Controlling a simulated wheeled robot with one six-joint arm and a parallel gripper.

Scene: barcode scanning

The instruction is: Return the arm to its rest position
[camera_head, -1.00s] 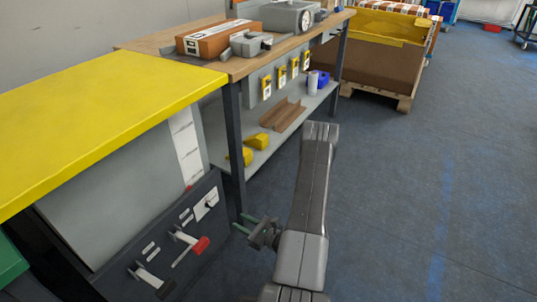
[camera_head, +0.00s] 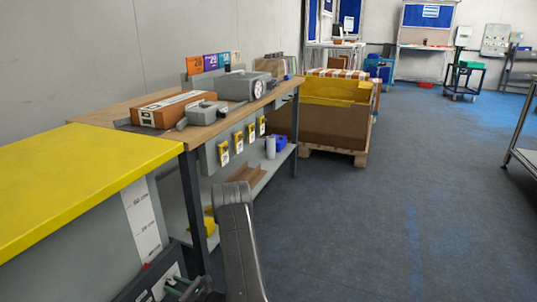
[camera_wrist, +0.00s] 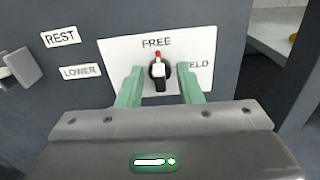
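My gripper (camera_head: 182,286) is low in the head view, partly cut off by the bottom edge, beside the front of the yellow-topped unit. My grey arm link rises to the right of it. In the wrist view the two green fingers of my gripper (camera_wrist: 160,90) are apart. A small black knob (camera_wrist: 159,82) with a white and red pointer shows between them, on a white plate (camera_wrist: 118,52) marked "FREE". The pointer is upright, toward that word. A second word at right is partly hidden by a finger. No contact between fingers and knob is clear.
The dark panel (camera_wrist: 75,105) also bears "REST" and "LOWER" labels and a grey handle (camera_wrist: 22,67). The yellow-topped unit (camera_head: 80,180) and a workbench (camera_head: 98,108) line the left. A brown crate (camera_head: 330,125) stands beyond. Blue floor (camera_head: 370,230) at right is clear.

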